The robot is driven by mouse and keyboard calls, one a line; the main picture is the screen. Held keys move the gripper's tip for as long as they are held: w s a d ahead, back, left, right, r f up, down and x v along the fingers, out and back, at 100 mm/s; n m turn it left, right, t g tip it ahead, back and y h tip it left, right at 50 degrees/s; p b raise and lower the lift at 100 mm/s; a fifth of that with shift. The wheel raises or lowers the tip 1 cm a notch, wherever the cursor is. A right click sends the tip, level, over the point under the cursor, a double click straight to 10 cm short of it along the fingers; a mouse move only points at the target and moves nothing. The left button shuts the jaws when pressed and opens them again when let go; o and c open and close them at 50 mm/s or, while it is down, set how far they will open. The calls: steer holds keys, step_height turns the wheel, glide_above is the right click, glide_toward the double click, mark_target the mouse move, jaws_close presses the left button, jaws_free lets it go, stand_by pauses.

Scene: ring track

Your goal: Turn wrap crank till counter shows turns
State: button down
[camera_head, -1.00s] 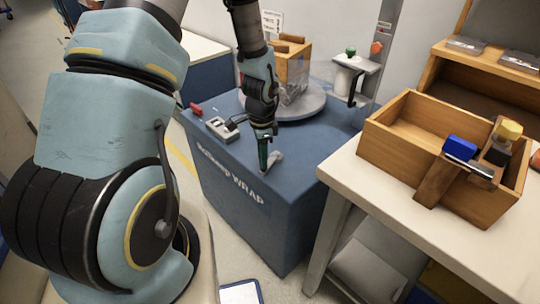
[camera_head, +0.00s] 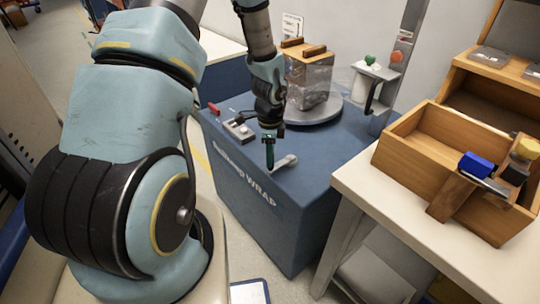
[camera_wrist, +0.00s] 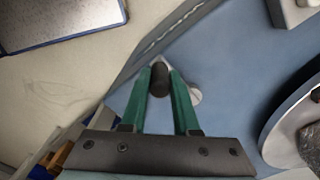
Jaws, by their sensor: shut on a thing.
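The blue wrap machine (camera_head: 315,190) stands in the middle of the head view, with white lettering on its front. Its grey crank arm (camera_head: 286,160) lies on the top near the front edge. My gripper (camera_head: 269,160) points down at the crank. In the wrist view, the green fingers (camera_wrist: 160,85) are shut on the dark upright crank knob (camera_wrist: 159,80), and the pale crank arm (camera_wrist: 194,95) shows behind the right finger. A small grey box (camera_head: 239,128) on the machine top may be the counter; I cannot read any number on it.
A turntable (camera_head: 322,114) carries a film-wrapped wooden crate (camera_head: 310,78) behind the crank. A red piece (camera_head: 213,108) sits on the machine's left edge. A bench with a wooden box (camera_head: 405,160) holding tools stands at right. A white dispenser (camera_head: 368,84) is behind.

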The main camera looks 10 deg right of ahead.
steer(key=c, duration=0.6)
jaws_free()
steer(key=shift+d, duration=0.1)
steer(key=shift+c, duration=0.2)
step_height(320, 180, up, 11)
steer(key=shift+f, duration=0.1)
steer(key=s+a+r+n, duration=0.3)
steer(key=a+r+n, duration=0.3)
steer(key=a+n, duration=0.3)
steer(key=s+a+r+n+t, duration=0.1)
steer(key=s+a+r+n, duration=0.3)
steer(key=a+n, duration=0.5)
step_height(320, 180, up, 2)
steer(key=shift+s+n+t+p, duration=0.3)
steer(key=shift+n+p, duration=0.1)
steer(key=shift+n, duration=0.7)
steer(key=shift+w, duration=0.1)
